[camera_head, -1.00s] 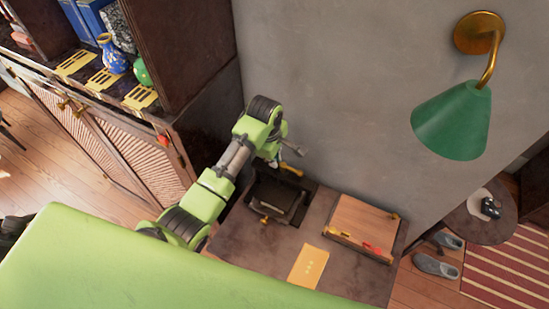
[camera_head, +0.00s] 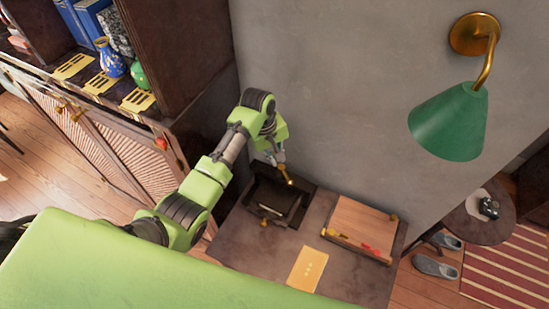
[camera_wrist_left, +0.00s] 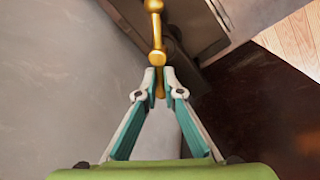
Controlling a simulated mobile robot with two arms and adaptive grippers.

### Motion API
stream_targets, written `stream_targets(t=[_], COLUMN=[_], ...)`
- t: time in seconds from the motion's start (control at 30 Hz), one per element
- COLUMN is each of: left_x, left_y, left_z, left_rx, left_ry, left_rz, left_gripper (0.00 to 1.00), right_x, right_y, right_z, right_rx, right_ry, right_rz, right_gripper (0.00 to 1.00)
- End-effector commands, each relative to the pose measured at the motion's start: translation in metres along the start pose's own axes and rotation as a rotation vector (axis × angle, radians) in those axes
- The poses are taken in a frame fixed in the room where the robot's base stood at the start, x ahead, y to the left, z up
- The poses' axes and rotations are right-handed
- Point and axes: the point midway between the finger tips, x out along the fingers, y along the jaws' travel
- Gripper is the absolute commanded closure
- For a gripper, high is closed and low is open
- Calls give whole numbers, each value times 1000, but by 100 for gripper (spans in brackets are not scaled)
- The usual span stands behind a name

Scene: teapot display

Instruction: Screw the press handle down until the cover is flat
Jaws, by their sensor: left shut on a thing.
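The press (camera_head: 296,216) is a dark, box-like device on the brown table, against the wall in the head view. Its brass handle (camera_head: 288,178) stands over the back right part of the press. In the left wrist view the handle (camera_wrist_left: 155,28) is a gold bar with rounded knobs. My left gripper (camera_head: 280,159) is at the handle's far end, near the wall. In the wrist view its fingertips (camera_wrist_left: 159,76) are closed on the end of the handle. The dark cover (camera_head: 268,195) is partly in shadow, and I cannot tell how flat it lies. My right gripper is not visible.
A wooden box (camera_head: 362,222) with small red and brass items stands right of the press. A yellow card (camera_head: 307,268) lies in front. The grey wall (camera_head: 330,90) is close behind my gripper. A shelf cabinet (camera_head: 180,50) stands left, and a green lamp (camera_head: 450,122) hangs right.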

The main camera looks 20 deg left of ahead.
Motion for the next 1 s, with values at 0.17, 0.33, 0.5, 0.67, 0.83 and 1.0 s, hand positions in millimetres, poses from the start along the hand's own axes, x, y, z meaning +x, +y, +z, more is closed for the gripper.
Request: stream_targets(t=[0.17, 0.33, 0.5, 0.67, 0.83, 1.0], left_x=[0, 1, 2, 3, 4, 5], left_y=[5, 10, 14, 18, 22, 25], left_z=[-1, -1, 0, 2, 4, 7], left_rx=[166, 324, 483, 632, 790, 949], left_ry=[-33, -65, -96, -126, -157, -188], left_rz=[0, 0, 0, 0, 0, -1], left_gripper=[100, 100, 100, 100, 100, 100], right_x=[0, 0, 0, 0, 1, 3], right_y=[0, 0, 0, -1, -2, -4], right_z=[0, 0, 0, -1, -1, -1], right_rx=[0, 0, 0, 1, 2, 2], right_ry=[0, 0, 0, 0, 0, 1], right_rz=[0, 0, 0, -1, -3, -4], right_gripper=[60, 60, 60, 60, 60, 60])
